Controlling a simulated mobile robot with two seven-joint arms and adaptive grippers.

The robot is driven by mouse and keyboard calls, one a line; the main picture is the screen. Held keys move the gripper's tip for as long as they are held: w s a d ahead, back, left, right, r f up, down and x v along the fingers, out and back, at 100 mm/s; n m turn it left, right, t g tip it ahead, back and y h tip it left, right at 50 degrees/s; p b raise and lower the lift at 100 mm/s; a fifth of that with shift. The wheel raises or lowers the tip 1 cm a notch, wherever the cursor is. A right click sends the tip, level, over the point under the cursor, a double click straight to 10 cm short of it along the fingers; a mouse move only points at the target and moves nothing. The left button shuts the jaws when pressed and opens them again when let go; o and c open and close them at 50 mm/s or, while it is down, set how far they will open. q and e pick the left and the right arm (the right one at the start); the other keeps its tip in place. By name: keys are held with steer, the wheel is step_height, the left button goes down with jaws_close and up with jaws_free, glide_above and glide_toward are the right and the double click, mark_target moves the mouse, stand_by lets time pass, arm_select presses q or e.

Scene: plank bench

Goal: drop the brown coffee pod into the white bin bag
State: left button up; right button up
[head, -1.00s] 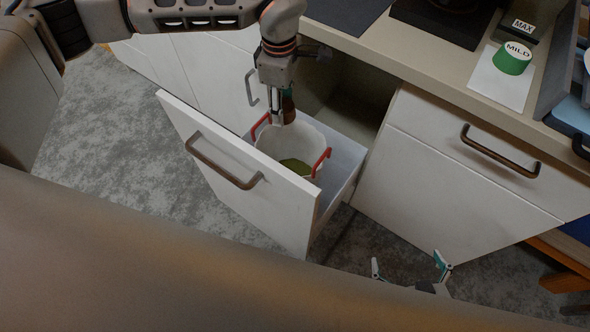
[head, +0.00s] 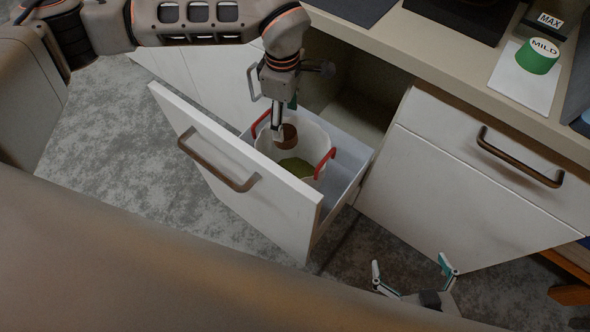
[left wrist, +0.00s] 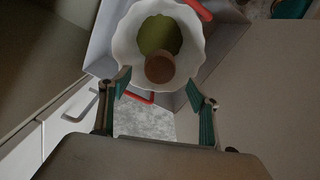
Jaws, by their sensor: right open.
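The white bin bag (head: 318,140) lines a bin with red handles inside the open drawer; it also shows in the left wrist view (left wrist: 125,45). My left gripper (head: 279,132) points down over its mouth. In the left wrist view its fingers (left wrist: 158,90) are spread apart. The brown coffee pod (head: 289,138) is below the fingertips, within the bag's mouth; in the left wrist view the pod (left wrist: 160,69) is clear of both fingers. I cannot tell if it is falling or resting. My right gripper (head: 412,264) is open and empty, low in front of the cabinet.
An olive-green round thing (head: 296,167) lies in the bag. The drawer front (head: 235,175) sticks out over the floor. The counter (head: 440,50) holds a green MILD pod (head: 538,56) on a white card (head: 523,84). A closed drawer is at right.

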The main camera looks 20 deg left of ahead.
stand_by(0.3)
arm_select(q)
step_height(320, 180, up, 12)
stand_by(0.5)
stand_by(0.3)
